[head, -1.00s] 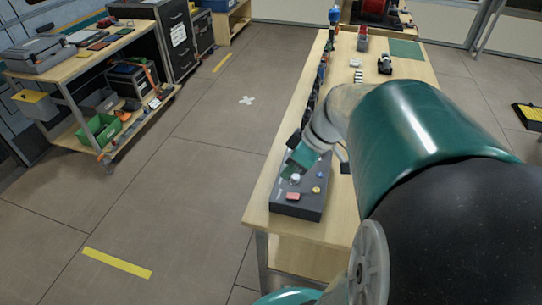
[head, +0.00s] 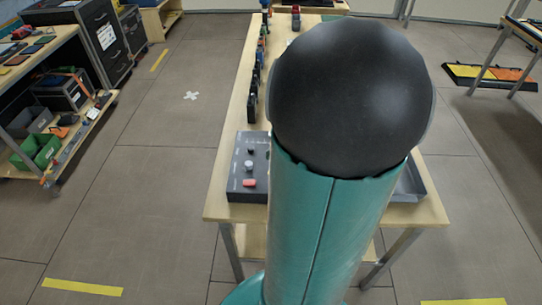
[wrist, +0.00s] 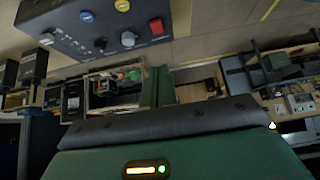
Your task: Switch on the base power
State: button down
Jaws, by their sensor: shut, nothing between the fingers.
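A dark grey control box (head: 236,172) lies on the near left of the wooden bench. In the wrist view the box (wrist: 65,32) is at the upper left, with the red button (wrist: 157,26), pale knob (wrist: 128,39), black knob (wrist: 99,45) and blue and yellow caps. Its labels are too small to read. My gripper (wrist: 158,72) is shut and empty, apart from the box. The head view hides it.
The bench (head: 212,207) has a row of dark objects along its left edge and a grey tray (head: 408,186) at the near right, partly behind my arm. A shelf cart (head: 60,150) stands at the left. The floor between cart and bench is clear.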

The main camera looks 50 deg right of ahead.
send_over(250, 182)
jog(key=s+d, duration=0.1)
jog(key=s, duration=0.1)
notch_tip(250, 182, down, 7)
jog(key=shift+w+r, duration=0.15)
jog(key=f, duration=0.2)
jog(key=shift+s+d+f, duration=0.2)
jog(key=shift+d+f, duration=0.05)
jog(key=shift+f, duration=0.6)
